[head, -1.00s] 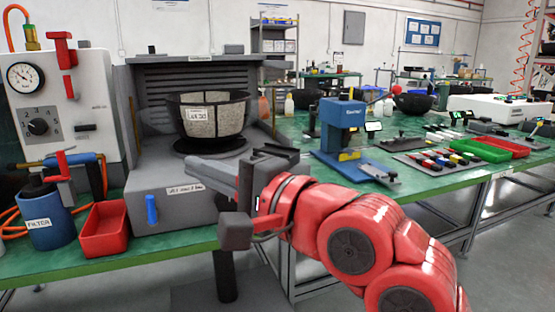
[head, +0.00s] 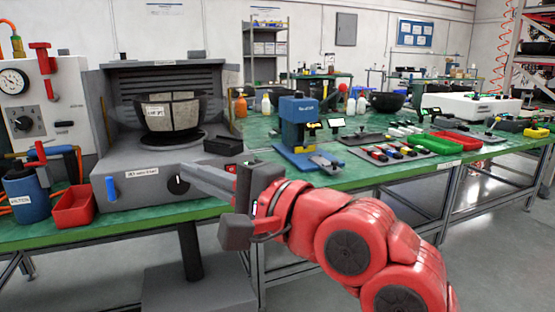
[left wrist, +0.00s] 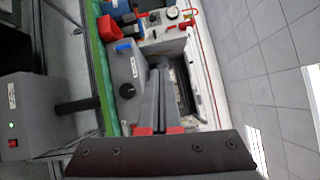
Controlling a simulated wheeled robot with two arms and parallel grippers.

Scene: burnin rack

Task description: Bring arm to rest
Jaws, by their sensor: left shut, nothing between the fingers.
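My left gripper (head: 190,176) shows in the head view at the end of my red arm, with its grey fingers pointing left in front of the grey burn-in unit (head: 140,183). The fingers are shut and empty. They partly cover the unit's lower front near its black knob. In the left wrist view the closed fingers (left wrist: 160,78) reach towards the same grey unit (left wrist: 122,72); whether they touch it cannot be told. My right gripper is in neither view.
A red bin (head: 73,207) and blue filter can (head: 26,196) stand left. A blue press (head: 297,128) and green tray (head: 457,146) stand on the green bench to the right. Floor (head: 490,230) is clear at the lower right.

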